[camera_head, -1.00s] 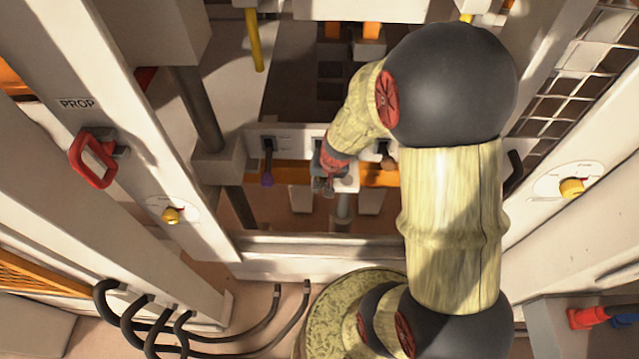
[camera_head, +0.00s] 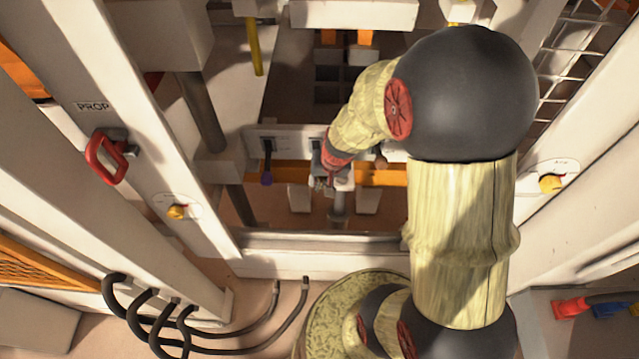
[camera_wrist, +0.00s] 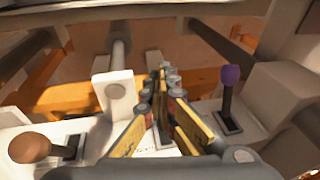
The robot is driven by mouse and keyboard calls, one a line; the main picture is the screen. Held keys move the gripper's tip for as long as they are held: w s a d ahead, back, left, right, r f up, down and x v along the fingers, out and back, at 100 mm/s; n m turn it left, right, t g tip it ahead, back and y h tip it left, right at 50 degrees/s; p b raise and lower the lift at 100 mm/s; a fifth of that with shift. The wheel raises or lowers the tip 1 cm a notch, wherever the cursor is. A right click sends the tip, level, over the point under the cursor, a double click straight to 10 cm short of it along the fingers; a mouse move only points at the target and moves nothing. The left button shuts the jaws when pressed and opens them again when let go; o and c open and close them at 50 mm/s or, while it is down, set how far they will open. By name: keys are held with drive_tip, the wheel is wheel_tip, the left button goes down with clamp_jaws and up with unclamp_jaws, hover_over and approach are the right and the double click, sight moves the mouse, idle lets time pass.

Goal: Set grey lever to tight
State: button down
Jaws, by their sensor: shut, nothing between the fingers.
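My gripper (camera_head: 322,183) is at the middle of the white lever panel (camera_head: 290,134), with its fingers pointing down. In the wrist view, the gripper (camera_wrist: 166,85) is shut, with its fingers over the panel's middle slot. I cannot make out a grey lever clearly; the fingers and wrist cover the middle position. The lever with a purple knob (camera_wrist: 231,76) stands on the right in the wrist view and left of the gripper in the head view (camera_head: 267,178). The lever with a brown knob (camera_wrist: 30,148) is on the other side, also in the head view (camera_head: 381,163).
An orange beam (camera_head: 385,174) runs behind the levers. Another yellow knob (camera_head: 551,183) is on the right. Black hoses (camera_head: 215,339) lie at the lower left.

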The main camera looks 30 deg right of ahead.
drive_tip(key=s+a+r+p, duration=0.1)
drive_tip(key=s+r, duration=0.2)
drive_tip(key=r, duration=0.3)
drive_tip(key=shift+s+p, duration=0.4)
